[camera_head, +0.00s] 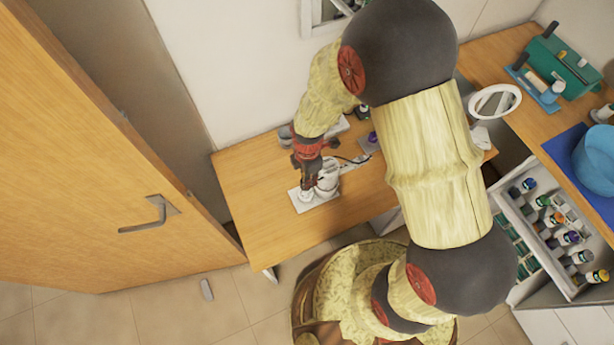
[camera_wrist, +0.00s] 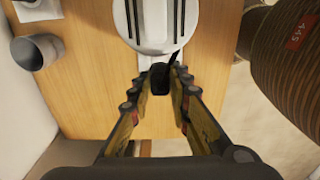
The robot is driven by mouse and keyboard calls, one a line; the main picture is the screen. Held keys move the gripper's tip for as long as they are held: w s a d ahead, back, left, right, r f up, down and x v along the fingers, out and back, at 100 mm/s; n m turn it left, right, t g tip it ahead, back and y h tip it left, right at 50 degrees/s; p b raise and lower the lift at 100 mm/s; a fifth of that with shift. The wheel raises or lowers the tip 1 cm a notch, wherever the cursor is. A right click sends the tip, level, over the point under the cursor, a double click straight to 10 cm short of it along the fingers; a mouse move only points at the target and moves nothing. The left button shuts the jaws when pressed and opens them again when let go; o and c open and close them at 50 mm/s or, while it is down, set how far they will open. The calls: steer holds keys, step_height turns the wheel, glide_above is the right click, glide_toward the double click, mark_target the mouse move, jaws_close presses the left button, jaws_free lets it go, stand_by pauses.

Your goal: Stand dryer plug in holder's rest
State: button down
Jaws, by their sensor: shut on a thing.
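In the wrist view, my gripper (camera_wrist: 163,86) is shut on a small black plug (camera_wrist: 159,76). A short dark piece sticks up from the plug. Just beyond the fingertips is the white holder (camera_wrist: 147,40), with a round body and dark upright bars or slots; I cannot tell whether the plug touches it. In the head view, my gripper (camera_head: 307,187) points down at the left of the white holder (camera_head: 328,178), over its flat white base (camera_head: 318,199). The plug is hidden there. A thin dark cord (camera_head: 348,158) runs to the right behind the holder.
A grey cup (camera_wrist: 38,52) stands at the wrist view's left. The wooden table (camera_head: 250,190) is clear on its left side. An open drawer of bottles (camera_head: 560,235) and a round mirror (camera_head: 495,101) are to the right. A wooden door (camera_head: 80,170) stands left.

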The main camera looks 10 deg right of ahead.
steer(key=shift+f+b, duration=1.15)
steer(key=shift+f, duration=0.75)
steer(key=shift+f+b, duration=1.35)
steer(key=shift+f, duration=0.45)
steer(key=c, duration=1.6)
jaws_free()
step_height(320, 180, up, 12)
steer(key=shift+r, duration=0.1)
